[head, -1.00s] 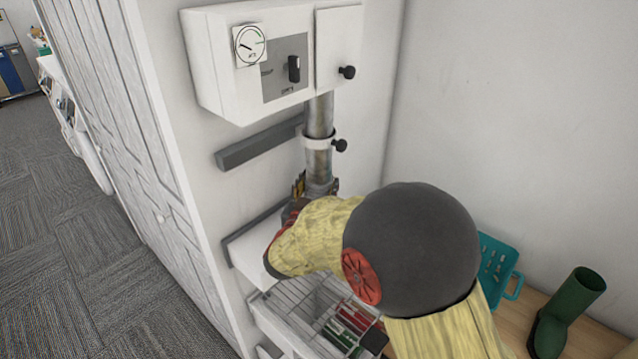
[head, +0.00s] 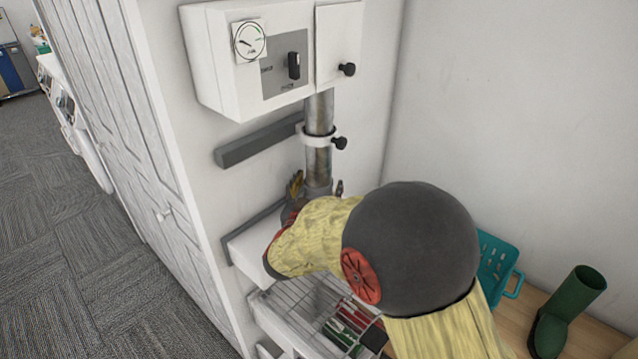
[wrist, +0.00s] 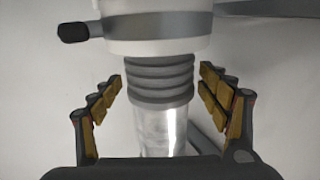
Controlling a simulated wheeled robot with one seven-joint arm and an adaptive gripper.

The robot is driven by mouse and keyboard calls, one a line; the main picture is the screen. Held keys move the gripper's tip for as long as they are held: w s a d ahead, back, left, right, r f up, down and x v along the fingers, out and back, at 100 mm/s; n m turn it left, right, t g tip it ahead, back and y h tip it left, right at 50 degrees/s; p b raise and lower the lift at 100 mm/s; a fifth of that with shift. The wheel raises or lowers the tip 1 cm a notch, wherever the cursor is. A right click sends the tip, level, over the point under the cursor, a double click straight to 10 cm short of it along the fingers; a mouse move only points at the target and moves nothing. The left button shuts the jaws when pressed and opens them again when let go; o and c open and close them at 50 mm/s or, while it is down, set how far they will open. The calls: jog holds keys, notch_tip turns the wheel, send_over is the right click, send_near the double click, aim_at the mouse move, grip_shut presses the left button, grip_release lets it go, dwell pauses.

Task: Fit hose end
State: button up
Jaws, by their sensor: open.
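In the wrist view, a grey ribbed cuff (wrist: 162,78) meets a white collar (wrist: 158,40) with a grey band and a dark knob (wrist: 73,32). A shiny clear tube (wrist: 160,132) continues from the cuff's other side. My gripper (wrist: 162,80) is open, one finger on each side of the cuff with visible gaps. The arm hides what lies below the tube in the head view.
The box has a round gauge (head: 249,42), a black switch (head: 294,65) and a knobbed door (head: 339,45). A teal basket (head: 497,268) and green boot (head: 567,312) stand right.

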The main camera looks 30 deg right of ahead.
jog(key=v, duration=1.1)
jog(key=shift+s+a, duration=0.25)
jog(key=shift+a, duration=0.05)
jog(key=shift+w+a+r, duration=0.15)
jog(key=shift+w+r, duration=0.1)
jog(key=shift+w, duration=0.05)
jog(key=w+a+r+n+t+y+p, duration=0.1)
jog(key=w+a+r+n+y, duration=0.2)
jog(key=a+r+y, duration=0.35)
jog(key=s+a+n+g+y, duration=0.1)
jog(key=s+a+n+y, duration=0.2)
jog(key=s+a+y, duration=0.25)
jog(key=s+d+f+n+g+p, duration=0.1)
jog(key=s+d+g, duration=0.2)
jog(key=s, duration=0.8)
jog(key=s+d+f+n+g+p, duration=0.1)
jog(key=s+d+g, duration=0.3)
jog(key=s, duration=0.8)
jog(key=shift+s+d+g, duration=0.15)
jog(key=shift+s+g, duration=0.1)
jog(key=shift+g, duration=0.25)
